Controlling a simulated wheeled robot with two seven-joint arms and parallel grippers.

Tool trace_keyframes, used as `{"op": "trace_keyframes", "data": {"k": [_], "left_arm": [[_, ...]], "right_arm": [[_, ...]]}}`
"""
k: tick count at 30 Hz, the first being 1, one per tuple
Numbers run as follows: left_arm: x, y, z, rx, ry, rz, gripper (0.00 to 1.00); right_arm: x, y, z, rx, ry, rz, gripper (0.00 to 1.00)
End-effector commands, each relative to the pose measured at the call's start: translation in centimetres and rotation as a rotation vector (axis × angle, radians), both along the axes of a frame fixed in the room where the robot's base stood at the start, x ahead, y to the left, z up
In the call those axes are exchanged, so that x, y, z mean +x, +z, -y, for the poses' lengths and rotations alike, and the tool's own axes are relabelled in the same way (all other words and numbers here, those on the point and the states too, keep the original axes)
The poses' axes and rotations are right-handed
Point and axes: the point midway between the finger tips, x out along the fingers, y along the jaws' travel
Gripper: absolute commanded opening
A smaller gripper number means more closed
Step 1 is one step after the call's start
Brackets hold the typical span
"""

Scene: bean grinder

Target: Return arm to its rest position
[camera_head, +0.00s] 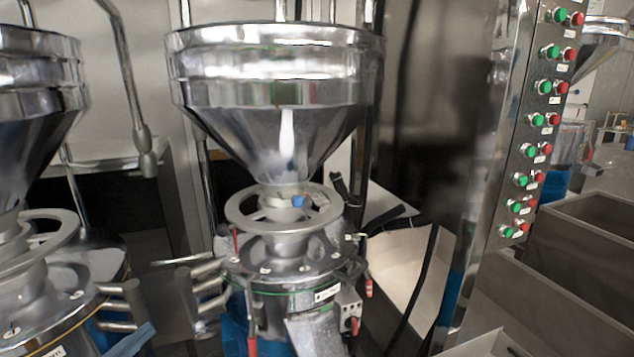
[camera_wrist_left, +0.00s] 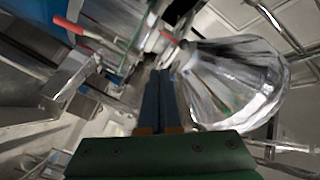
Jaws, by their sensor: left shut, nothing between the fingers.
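My left gripper (camera_wrist_left: 160,75) shows in the left wrist view with its two dark fingers together and nothing between them. Its green body fills the bottom of that view. In the head view, a small blue-grey tip at the bottom left, beside the grinder's handles, looks like part of it; the rest of the arm is out of frame. The middle grinder (camera_head: 278,150) has a shiny steel hopper above a round handwheel (camera_head: 285,222). In the left wrist view, a steel hopper (camera_wrist_left: 235,80) lies right of the fingers. My right gripper is not seen.
A second grinder (camera_head: 38,100) stands at the left. A steel column (camera_head: 520,130) with green and red buttons stands at the right. Grey bins (camera_head: 575,275) sit at the lower right. Black cables (camera_head: 415,290) hang beside the middle grinder. Metal handles (camera_head: 200,285) stick out at its left.

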Motion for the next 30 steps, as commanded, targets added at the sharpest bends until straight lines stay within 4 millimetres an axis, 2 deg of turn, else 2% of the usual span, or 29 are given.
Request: {"op": "trace_keyframes", "data": {"k": [5,8,12,15,18,21,28,30], "left_arm": [[-1.1,-6.0,0.6,-0.079,0.148,-0.192,0.00],[-2.5,-10.1,1.5,-0.131,0.253,-0.338,0.00],[-5.7,-15.1,3.6,-0.205,0.400,-0.560,0.00],[-8.6,-17.9,5.5,-0.257,0.500,-0.724,0.00],[-11.7,-19.7,7.5,-0.304,0.588,-0.882,0.00],[-14.8,-20.7,9.4,-0.348,0.665,-1.027,0.00],[-21.6,-20.6,13.6,-0.440,0.802,-1.336,0.00],[-21.2,-23.0,13.4,-0.421,0.809,-1.348,0.00]], "right_arm": [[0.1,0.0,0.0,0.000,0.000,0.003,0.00],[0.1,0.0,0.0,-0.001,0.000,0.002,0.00],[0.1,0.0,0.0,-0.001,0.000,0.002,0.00],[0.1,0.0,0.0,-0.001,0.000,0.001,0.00],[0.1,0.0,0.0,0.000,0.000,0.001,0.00],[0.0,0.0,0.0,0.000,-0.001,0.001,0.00],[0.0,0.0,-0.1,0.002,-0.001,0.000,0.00],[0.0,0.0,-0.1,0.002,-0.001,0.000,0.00]]}}
